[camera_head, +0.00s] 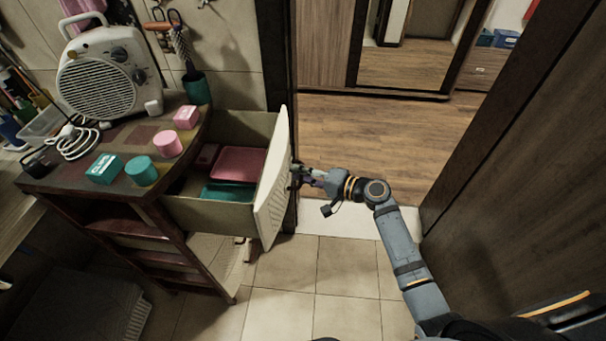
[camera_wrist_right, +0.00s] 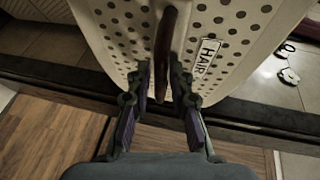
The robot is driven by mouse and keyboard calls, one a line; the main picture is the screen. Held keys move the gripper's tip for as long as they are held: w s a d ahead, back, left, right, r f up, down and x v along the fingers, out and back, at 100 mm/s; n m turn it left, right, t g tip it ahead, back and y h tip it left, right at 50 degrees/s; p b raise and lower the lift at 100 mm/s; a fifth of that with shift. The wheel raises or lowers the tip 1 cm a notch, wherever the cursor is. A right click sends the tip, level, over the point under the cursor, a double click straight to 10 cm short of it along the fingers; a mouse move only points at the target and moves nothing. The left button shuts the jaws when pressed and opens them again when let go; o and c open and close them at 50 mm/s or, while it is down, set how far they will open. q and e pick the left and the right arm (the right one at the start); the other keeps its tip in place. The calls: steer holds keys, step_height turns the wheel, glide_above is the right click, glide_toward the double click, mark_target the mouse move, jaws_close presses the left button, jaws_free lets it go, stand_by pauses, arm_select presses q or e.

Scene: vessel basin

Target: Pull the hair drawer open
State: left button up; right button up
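The hair drawer (camera_head: 272,185) stands pulled well out of the wooden cabinet (camera_head: 140,215), its pale perforated front facing right. A pink tray (camera_head: 240,163) and a teal tray (camera_head: 228,192) lie inside it. In the right wrist view the drawer front (camera_wrist_right: 115,30) carries a white HAIR label (camera_wrist_right: 206,54) and a dark red-brown upright handle (camera_wrist_right: 165,40). My right gripper (camera_wrist_right: 161,82) has its fingers on both sides of the handle and appears closed on it. In the head view the right gripper (camera_head: 302,177) is at the drawer front. My left gripper is not in view.
A white heater (camera_head: 105,75), teal and pink boxes and round tins stand on the cabinet top. A dark door frame (camera_head: 278,60) is close behind the drawer front. A brown door (camera_head: 530,170) stands at right. Tiled floor (camera_head: 345,265) is clear in front.

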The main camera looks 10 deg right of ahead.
steer(key=v, duration=1.2)
steer(key=s+d+f+g+h+p, duration=0.1)
steer(key=s+d+f+h, duration=0.2)
steer(key=f, duration=0.6)
steer(key=s+d+f+g+h+p, duration=0.1)
steer(key=s+d+f+h, duration=0.15)
steer(key=d+f, duration=0.5)
steer(key=s+d+f+g+h+p, duration=0.15)
steer(key=f+h, duration=0.25)
steer(key=f, duration=0.7)
steer(key=s+d+f+n+g+h+p, duration=0.1)
steer(key=s+f+n+g, duration=0.1)
steer(key=s+f, duration=0.55)
steer(key=s+f+n+g+h+p, duration=0.15)
steer(key=s+f, duration=0.35)
steer(key=s, duration=0.5)
steer(key=s+a+f+n+g, duration=0.1)
steer(key=s+a+f+n, duration=0.1)
steer(key=s, duration=0.5)
steer(key=s+a+f+n+g, duration=0.1)
steer(key=s+a+f+n, duration=0.1)
steer(key=s, duration=0.5)
steer(key=shift+s+a+f+h+p, duration=0.3)
steer(key=shift+s+a+h+p, duration=0.1)
steer(key=shift+a, duration=0.1)
